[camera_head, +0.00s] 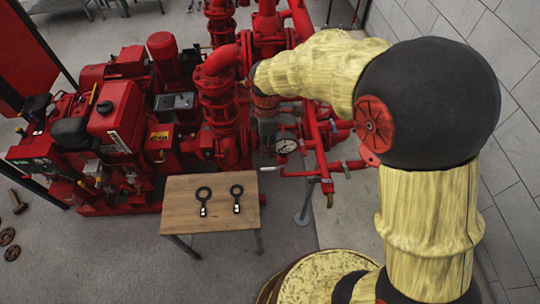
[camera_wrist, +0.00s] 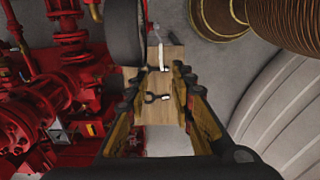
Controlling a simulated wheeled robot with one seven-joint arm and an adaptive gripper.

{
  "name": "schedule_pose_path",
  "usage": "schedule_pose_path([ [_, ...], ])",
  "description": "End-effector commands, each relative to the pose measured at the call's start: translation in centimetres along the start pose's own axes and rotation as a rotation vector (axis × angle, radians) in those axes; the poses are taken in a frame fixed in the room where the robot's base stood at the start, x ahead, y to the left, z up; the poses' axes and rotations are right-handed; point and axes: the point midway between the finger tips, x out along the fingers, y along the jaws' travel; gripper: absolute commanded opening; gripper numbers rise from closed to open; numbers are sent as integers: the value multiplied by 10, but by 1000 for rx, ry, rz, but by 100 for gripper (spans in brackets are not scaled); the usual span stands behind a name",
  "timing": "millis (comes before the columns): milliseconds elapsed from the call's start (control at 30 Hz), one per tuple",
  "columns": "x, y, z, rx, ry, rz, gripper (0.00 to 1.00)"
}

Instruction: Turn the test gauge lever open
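The test gauge (camera_head: 286,146) has a round white dial and sits on the red pipework, right of the table, in the head view. A small white lever (camera_head: 268,168) sticks out below and left of it. In the wrist view, the white lever (camera_wrist: 162,56) appears just beyond the fingertips, beside a large dark round shape that may be the gauge's back. My gripper (camera_wrist: 158,76) is open, its two fingers apart with nothing seen between them but the background. The lever lies roughly in line with the gap; I cannot tell whether anything touches.
Red pump pipes (camera_head: 222,100) and a red engine (camera_head: 115,115) crowd the left. A round yellowish part (camera_head: 325,275) is at the bottom.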

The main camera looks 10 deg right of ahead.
Motion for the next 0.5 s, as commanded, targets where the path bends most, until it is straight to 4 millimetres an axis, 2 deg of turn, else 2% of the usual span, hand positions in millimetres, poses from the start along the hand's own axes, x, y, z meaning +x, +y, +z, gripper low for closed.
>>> schedule_pose_path([
  [167, 14, -1, 0, -3, -1, -3, 24],
  [500, 77, -1, 0, -1, -1, -3, 24],
])
